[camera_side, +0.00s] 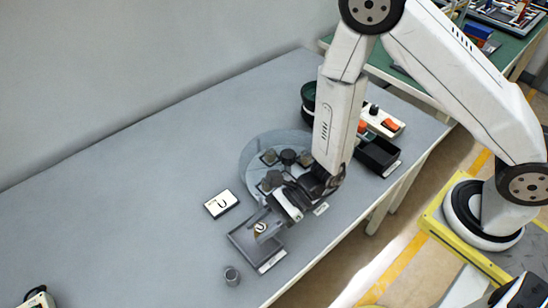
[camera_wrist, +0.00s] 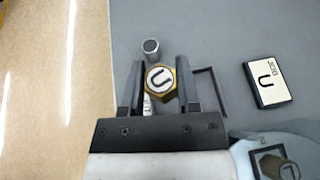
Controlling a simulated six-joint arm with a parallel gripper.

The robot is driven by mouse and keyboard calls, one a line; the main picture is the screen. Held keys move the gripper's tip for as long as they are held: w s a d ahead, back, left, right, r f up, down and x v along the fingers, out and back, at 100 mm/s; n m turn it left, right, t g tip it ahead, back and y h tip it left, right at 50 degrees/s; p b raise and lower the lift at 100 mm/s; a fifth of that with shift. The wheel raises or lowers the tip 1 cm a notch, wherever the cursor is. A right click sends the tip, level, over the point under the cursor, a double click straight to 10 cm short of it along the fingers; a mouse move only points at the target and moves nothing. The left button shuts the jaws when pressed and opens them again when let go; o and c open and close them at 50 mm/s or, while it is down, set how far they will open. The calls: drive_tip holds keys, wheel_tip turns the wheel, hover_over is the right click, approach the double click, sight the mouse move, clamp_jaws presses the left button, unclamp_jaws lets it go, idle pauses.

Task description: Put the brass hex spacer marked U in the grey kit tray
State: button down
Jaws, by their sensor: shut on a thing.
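The brass hex spacer marked U (camera_wrist: 160,84) is between the fingers of my gripper (camera_wrist: 160,88), which is shut on it; its U face points at the wrist camera. In the side view the spacer (camera_side: 260,227) shows small at the fingertips of my gripper (camera_side: 262,231). The grey kit tray (camera_side: 241,239) lies under the gripper and the spacer is over it. I cannot tell whether the spacer touches the tray floor. In the wrist view the tray's rim (camera_wrist: 212,88) shows to the right of the fingers, and the gripper hides much of the tray.
A job card marked U (camera_side: 221,203) lies left of the round bowl feeder (camera_side: 248,164), which holds several dark parts. A small grey cylinder (camera_side: 232,276) stands in front of the tray. A black bin (camera_side: 377,156) is at the right.

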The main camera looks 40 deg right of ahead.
sight(263, 250)
drive_tip(key=shift+f, duration=1.9)
drive_tip(key=shift+f, duration=0.15)
drive_tip(key=shift+f, duration=1.65)
drive_tip(key=shift+f, duration=0.15)
drive_tip(key=shift+c, duration=1.6)
unclamp_jaws()
drive_tip(key=shift+d+r, duration=0.1)
drive_tip(key=shift+r, duration=0.1)
drive_tip(key=shift+v, duration=5.95)
